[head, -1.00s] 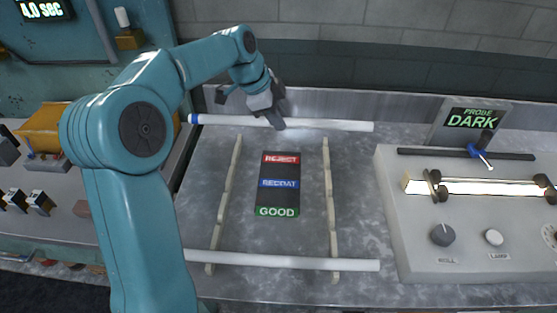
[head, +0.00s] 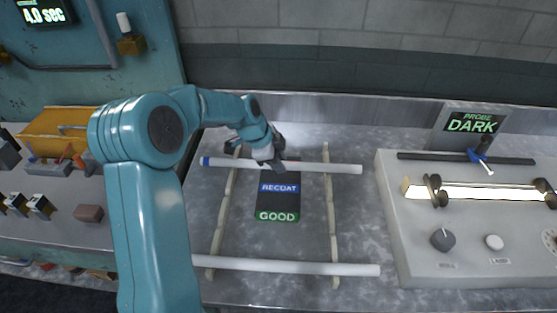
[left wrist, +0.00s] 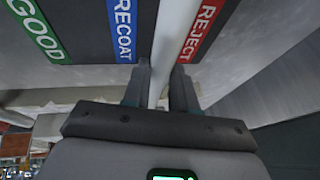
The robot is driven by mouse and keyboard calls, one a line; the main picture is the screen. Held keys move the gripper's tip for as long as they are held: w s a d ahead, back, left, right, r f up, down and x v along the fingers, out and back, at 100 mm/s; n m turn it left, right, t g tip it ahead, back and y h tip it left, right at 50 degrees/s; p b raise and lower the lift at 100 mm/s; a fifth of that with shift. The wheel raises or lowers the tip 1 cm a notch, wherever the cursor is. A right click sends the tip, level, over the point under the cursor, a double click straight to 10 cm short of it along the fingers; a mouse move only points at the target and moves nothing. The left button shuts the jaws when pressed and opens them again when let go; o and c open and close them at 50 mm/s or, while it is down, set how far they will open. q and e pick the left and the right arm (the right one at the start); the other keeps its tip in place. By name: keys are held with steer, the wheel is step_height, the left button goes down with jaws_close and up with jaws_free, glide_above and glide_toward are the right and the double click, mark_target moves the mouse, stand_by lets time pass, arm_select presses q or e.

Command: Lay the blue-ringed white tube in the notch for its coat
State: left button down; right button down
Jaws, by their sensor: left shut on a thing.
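The blue-ringed white tube (head: 320,168) lies level across the two notched rails as seen from the head, its blue ring at the left end. My left gripper (head: 275,166) is shut on it near the middle. In the left wrist view the tube (left wrist: 176,35) runs between the fingers (left wrist: 160,85), over the board between RECOAT and REJECT. The left rail (head: 224,215) and right rail (head: 332,215) flank the label board (head: 277,203). The tube and gripper cover the REJECT label in the head view. I cannot tell whether the tube touches the rails. My right gripper is not in view.
Another white tube (head: 300,266) lies across the front ends of the rails. A bench with an orange box (head: 60,125) stands at left.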

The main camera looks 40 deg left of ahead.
arm_select(q)
steer(key=shift+f+b, duration=0.5)
steer(key=shift+b, duration=0.15)
steer(key=c, duration=0.9)
jaws_free()
steer(key=shift+r, duration=0.1)
steer(key=shift+r+p, duration=0.25)
steer(key=shift+p, duration=0.1)
steer(key=shift+r+p, duration=0.5)
steer(key=shift+p, duration=0.15)
steer(key=b+v, duration=0.1)
steer(key=v, duration=1)
steer(key=shift+s, duration=0.25)
steer(key=shift+w+a, duration=0.1)
steer(key=shift+a, duration=0.05)
